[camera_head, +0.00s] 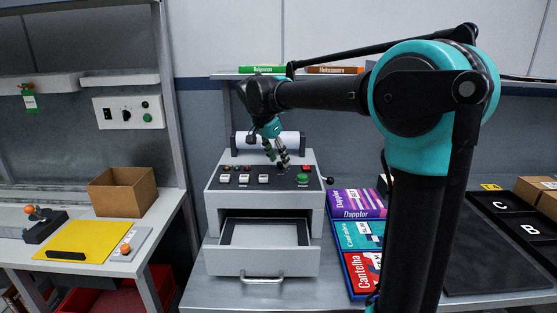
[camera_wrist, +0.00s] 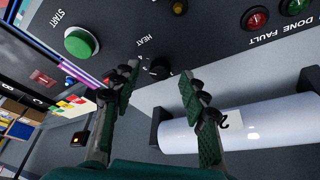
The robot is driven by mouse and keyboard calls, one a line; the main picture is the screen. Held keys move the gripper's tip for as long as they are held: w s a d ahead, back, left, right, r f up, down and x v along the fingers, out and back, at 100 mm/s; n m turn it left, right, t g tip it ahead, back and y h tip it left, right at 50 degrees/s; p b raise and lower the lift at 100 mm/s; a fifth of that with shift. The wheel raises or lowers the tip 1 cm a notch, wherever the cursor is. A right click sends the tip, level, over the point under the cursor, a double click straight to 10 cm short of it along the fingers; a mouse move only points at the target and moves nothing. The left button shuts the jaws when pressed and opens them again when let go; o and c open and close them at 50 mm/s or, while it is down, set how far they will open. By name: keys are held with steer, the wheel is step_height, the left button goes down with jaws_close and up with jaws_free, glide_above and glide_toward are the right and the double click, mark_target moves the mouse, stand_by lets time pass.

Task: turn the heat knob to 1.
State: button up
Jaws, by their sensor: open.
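The black heat knob (camera_wrist: 157,69) sits on the dark panel beside the label HEAT in the wrist view. My gripper (camera_wrist: 160,78) is open, with one fingertip on either side of the knob in that picture. I cannot tell whether either finger touches it. In the head view my gripper (camera_head: 277,159) points down at the panel of the grey machine (camera_head: 214,198), and the knob there is hard to make out behind the fingers.
The machine's drawer (camera_head: 262,261) stands open at the front. A green START button (camera_wrist: 81,42) and a red FAULT lamp (camera_wrist: 255,19) are on the panel. A white roll (camera_wrist: 255,124) lies behind it. Colourful boxes (camera_head: 358,204) stand close on the right.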

steer(key=shift+w+d+f, duration=0.1)
steer(key=shift+f, duration=0.3)
jaws_close()
